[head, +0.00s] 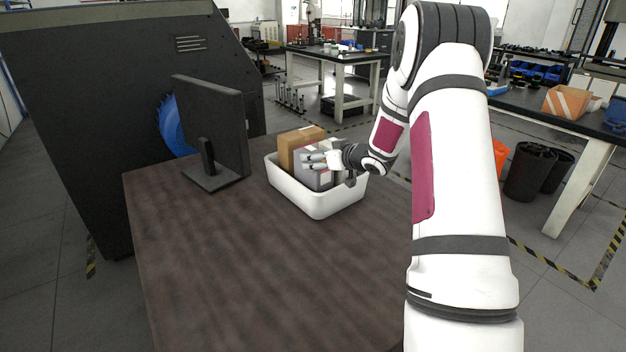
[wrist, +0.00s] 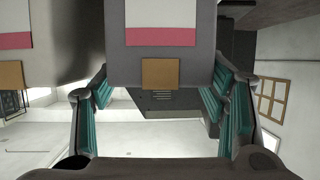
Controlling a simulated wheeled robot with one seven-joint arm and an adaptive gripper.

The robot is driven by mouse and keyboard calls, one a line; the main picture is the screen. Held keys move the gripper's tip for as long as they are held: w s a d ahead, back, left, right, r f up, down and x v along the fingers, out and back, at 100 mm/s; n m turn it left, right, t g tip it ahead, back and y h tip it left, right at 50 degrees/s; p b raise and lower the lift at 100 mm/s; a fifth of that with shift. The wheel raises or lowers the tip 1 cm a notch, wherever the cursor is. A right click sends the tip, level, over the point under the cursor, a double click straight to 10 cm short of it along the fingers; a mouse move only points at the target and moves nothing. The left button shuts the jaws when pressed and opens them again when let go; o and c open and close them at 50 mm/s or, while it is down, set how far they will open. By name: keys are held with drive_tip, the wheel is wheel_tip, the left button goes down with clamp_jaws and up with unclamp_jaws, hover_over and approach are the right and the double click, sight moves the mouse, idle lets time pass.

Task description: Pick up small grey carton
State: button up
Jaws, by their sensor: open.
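The small grey carton (head: 316,179) stands in a white bin on the dark table, beside a brown carton (head: 299,142). My gripper (head: 316,161) is at the bin, over the grey carton, and hides part of it. In the wrist view a grey carton (wrist: 195,65) with a white and pink label and a brown patch reaches in from the top. There my open gripper (wrist: 158,90) has one finger on each side of it, with gaps showing near the fingertips. I cannot tell whether either finger touches it.
The white bin (head: 318,204) has raised walls around the cartons. A black monitor (head: 212,125) stands to its left on the table (head: 255,260). The front of the table is clear. A further grey surface with a label (wrist: 65,40) lies at the left in the wrist view.

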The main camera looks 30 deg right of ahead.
drive_tip(key=shift+x, duration=0.9)
drive_tip(key=shift+s, duration=0.1)
drive_tip(key=shift+c, duration=0.3)
drive_tip(key=shift+r, duration=0.1)
drive_tip(key=c, duration=1.5)
